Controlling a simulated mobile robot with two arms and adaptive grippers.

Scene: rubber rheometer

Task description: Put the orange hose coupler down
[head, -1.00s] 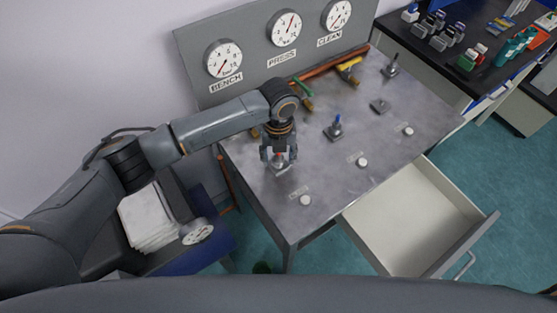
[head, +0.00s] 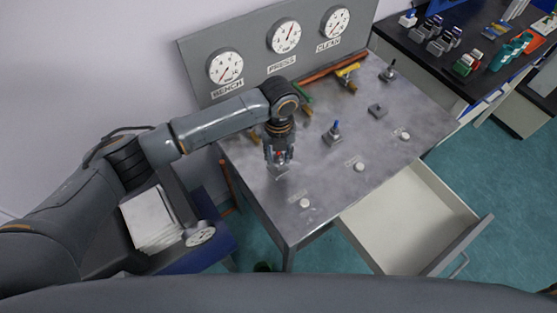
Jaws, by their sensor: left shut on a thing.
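My left gripper (head: 278,160) points down over the left part of the grey metal bench (head: 315,178). It is shut on the orange hose coupler (head: 281,155), of which only a small orange-red bit shows between the fingers. A small grey plate or block (head: 279,171) is right below the fingertips. I cannot tell whether the coupler touches it. My right gripper is not in view.
A fitting with a blue top (head: 333,132) stands right of the gripper. An empty grey block (head: 377,110) and several white round knobs (head: 359,167) are on the bench. An open drawer (head: 415,220) juts out at the front right. Gauges (head: 225,66) line the back panel.

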